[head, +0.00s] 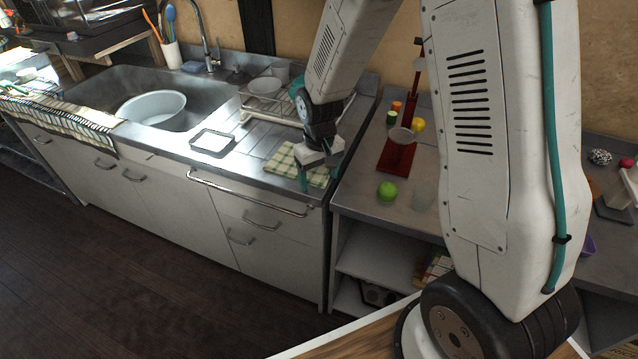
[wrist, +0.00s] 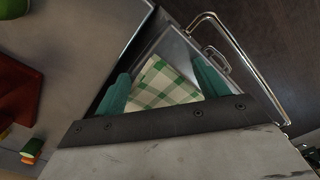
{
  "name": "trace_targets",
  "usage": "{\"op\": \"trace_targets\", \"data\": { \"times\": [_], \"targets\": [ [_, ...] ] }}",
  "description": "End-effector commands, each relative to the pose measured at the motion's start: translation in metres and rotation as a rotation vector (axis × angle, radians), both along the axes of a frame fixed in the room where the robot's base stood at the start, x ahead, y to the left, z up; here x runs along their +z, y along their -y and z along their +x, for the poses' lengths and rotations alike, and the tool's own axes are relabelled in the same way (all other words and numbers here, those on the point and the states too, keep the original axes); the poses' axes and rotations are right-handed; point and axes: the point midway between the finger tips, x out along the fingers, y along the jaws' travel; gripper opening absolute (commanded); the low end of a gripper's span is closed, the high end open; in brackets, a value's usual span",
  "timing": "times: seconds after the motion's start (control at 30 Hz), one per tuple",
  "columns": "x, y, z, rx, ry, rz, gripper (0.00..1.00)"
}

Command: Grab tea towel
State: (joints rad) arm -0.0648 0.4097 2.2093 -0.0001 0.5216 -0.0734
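A green and cream checked tea towel (head: 288,160) lies folded flat on the steel counter, near its right front corner, in the head view. It also shows in the wrist view (wrist: 160,84), between my gripper's two teal fingers. My gripper (head: 318,176) points down over the right part of the towel, with its fingers spread apart. In the wrist view my gripper (wrist: 160,85) is open, with towel cloth visible between the fingers. Whether the fingertips touch the cloth I cannot tell. Part of the towel is hidden behind the gripper in the head view.
A metal rail (head: 245,192) runs along the counter's front edge. A dish rack with bowls (head: 264,87) stands behind the towel. A striped cloth (head: 60,120) hangs left of the sink. A lower counter to the right holds a red stand (head: 397,155) and a green fruit (head: 387,190).

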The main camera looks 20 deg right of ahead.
Motion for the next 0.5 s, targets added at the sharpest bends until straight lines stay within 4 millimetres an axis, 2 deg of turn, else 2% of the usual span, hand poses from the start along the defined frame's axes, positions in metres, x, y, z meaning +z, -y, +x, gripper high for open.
{"op": "trace_targets", "data": {
  "times": [0.03, 0.07, 0.5],
  "targets": [
    [-0.0007, 0.0000, -0.0007, 0.000, -0.002, 0.000, 0.67],
    [-0.0007, 0.0000, -0.0007, 0.000, -0.002, 0.000, 0.63],
    [-0.0008, -0.0003, -0.0010, 0.000, -0.003, 0.000, 0.02]
  ]
}}
